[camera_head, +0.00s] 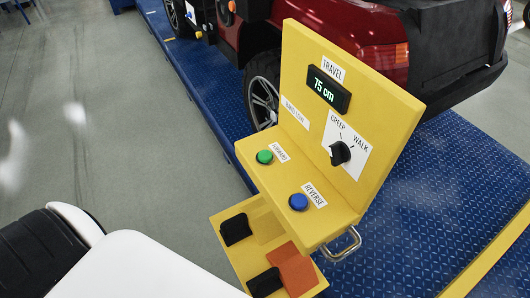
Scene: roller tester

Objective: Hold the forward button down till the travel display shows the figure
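A yellow control console (378,118) stands in the middle of the view. Its black travel display (328,90) reads 75 cm in green digits. The green button (264,157) on the sloped shelf is labelled FORWARD, and nothing touches it. A blue button (298,202) nearer the front is labelled REVERSE. A black selector knob (340,153) has CREEP and WALK marks; I cannot tell which one it points to. Neither of my grippers is in view. Whether either button is pressed in cannot be told.
A lower yellow plate (228,212) bears black pieces and an orange pad (297,272). A metal handle (342,246) sticks out at the console's front right. A red vehicle (350,20) stands behind on a blue deck (200,70). Grey floor (120,150) is clear at left.

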